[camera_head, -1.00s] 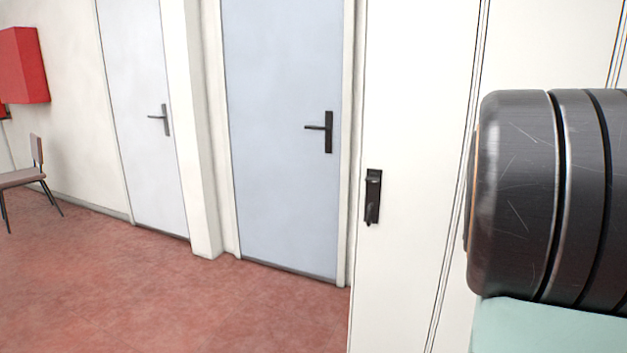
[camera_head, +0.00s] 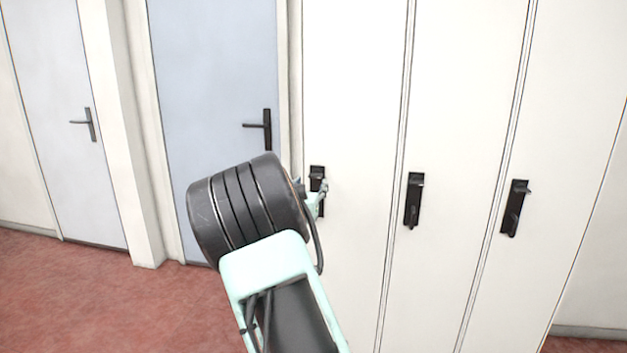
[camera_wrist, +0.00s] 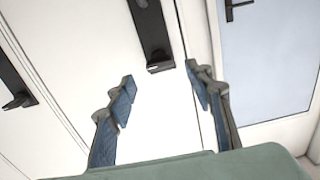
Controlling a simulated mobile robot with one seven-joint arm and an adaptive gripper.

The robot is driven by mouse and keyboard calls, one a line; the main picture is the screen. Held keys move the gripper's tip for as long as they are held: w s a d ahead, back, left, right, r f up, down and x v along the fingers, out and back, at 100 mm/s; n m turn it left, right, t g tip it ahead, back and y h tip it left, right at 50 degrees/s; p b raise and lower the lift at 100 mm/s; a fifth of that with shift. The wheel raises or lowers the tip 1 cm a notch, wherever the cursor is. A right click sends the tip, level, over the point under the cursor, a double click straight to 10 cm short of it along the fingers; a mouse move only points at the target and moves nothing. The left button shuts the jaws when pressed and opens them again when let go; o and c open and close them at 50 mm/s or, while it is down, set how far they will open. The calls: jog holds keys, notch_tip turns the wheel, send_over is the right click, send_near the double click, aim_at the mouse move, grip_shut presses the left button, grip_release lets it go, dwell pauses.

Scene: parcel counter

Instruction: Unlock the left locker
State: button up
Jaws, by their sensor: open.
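The left locker (camera_head: 355,80) is a tall white door beside the blue-grey door, and it looks closed. Its black lock plate (camera_head: 317,172) is partly hidden behind my gripper (camera_head: 322,192). In the wrist view this lock (camera_wrist: 150,28) shows as a dark plate with a small light-marked knob at its lower end. My gripper (camera_wrist: 160,78) is open and empty, its two blue-padded fingers pointing at the locker front. The knob appears between and just beyond the fingertips. I cannot tell whether they touch it.
The middle locker's lock (camera_head: 413,200) and the right locker's lock (camera_head: 515,208) are similar black plates. A blue-grey door (camera_head: 205,90) with a black lever handle (camera_head: 262,126) stands left of the lockers. The red floor (camera_head: 75,290) is clear at left.

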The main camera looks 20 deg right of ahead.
aim_at(315, 177)
jog(key=shift+x, duration=2.55)
jog(key=c, duration=1.2)
